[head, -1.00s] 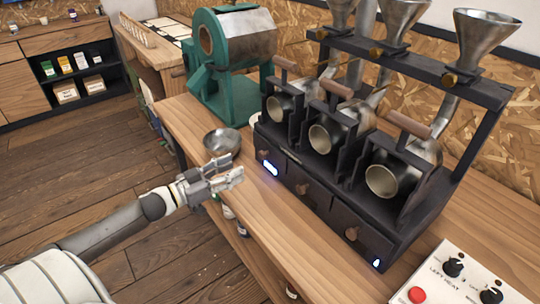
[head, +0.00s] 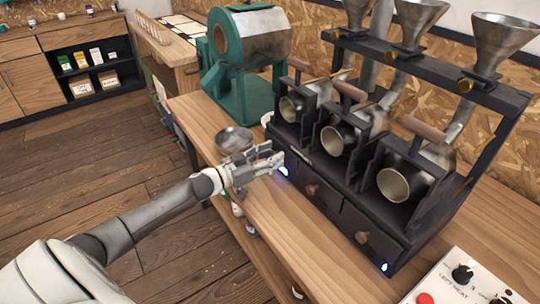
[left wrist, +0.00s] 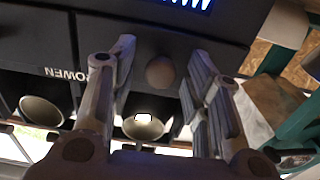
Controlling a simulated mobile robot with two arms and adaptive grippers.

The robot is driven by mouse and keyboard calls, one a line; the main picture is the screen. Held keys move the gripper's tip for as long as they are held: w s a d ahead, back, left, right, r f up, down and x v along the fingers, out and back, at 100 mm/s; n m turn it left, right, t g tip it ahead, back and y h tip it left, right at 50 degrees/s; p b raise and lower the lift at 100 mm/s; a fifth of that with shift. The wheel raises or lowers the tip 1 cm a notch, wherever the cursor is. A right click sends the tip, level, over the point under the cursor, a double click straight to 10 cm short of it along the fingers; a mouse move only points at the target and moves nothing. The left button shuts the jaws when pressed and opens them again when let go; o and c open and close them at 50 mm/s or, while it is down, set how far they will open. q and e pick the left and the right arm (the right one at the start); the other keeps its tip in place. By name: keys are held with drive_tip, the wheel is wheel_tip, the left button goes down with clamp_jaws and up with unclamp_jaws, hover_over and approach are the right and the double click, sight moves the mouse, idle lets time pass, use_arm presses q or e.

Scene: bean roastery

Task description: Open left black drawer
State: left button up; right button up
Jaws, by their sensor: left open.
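The left black drawer (head: 297,176) is at the left end of the black roasting machine's front in the head view. It looks shut. My left gripper (head: 271,158) is open in front of it and hides its knob in the head view. In the left wrist view, the round brown knob (left wrist: 160,73) shows between the two spread fingers of the left gripper (left wrist: 161,62), against the dark drawer front. I see no finger closed on it. My right gripper is not in view.
Two more wooden knobs, the middle one (head: 312,190) and the right one (head: 362,237), are on the drawers beside it. A metal bowl (head: 234,139) stands close behind my gripper. A green roaster (head: 238,75) is at the back. The wooden counter (head: 290,235) is clear in front.

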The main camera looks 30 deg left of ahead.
use_arm(q)
clamp_jaws()
idle(0.3)
